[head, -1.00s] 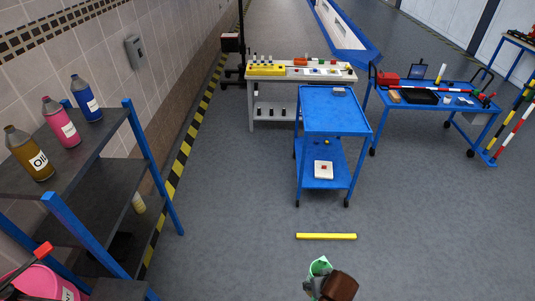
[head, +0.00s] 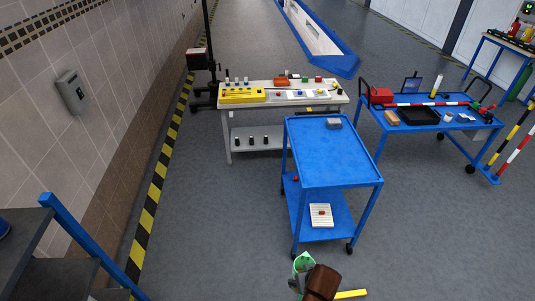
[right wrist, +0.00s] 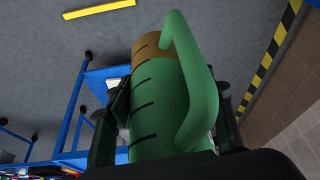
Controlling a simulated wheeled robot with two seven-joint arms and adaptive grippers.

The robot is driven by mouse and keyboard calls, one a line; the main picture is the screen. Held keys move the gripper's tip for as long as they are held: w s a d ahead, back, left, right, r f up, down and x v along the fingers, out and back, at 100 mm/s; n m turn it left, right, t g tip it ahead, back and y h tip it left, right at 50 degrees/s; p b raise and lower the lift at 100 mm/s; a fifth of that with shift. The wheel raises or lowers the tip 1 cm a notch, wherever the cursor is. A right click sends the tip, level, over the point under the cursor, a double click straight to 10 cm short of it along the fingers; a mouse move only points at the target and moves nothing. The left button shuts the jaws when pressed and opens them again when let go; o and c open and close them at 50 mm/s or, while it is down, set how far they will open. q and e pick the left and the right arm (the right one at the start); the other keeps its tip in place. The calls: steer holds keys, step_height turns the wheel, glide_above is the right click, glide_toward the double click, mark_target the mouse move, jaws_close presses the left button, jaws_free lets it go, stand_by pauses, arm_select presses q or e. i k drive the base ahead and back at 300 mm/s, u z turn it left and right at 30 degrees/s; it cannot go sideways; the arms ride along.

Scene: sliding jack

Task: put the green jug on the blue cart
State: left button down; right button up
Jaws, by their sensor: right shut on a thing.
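The green jug (head: 302,264) shows at the bottom of the head view, partly hidden by my right gripper (head: 306,275). In the right wrist view the jug (right wrist: 160,95) fills the middle, with its handle to the right. The fingers of my right gripper (right wrist: 172,105) are shut on its body from both sides. The blue cart (head: 330,160) stands ahead of the jug; its top is bare except for a small grey box (head: 334,123) at the far edge. My left gripper is not in view.
A yellow bar (head: 350,294) lies on the floor near my right arm. A workbench (head: 238,146) stands behind the cart to the left, and another blue cart with tools (head: 455,126) to the right. A dark shelf (head: 25,235) is at the left. The cart's lower shelf holds a white box (head: 321,215).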

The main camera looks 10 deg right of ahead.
mark_target(329, 149)
steer(key=i, duration=3.15)
steer(key=z, duration=1.6)
steer(key=i, duration=0.5)
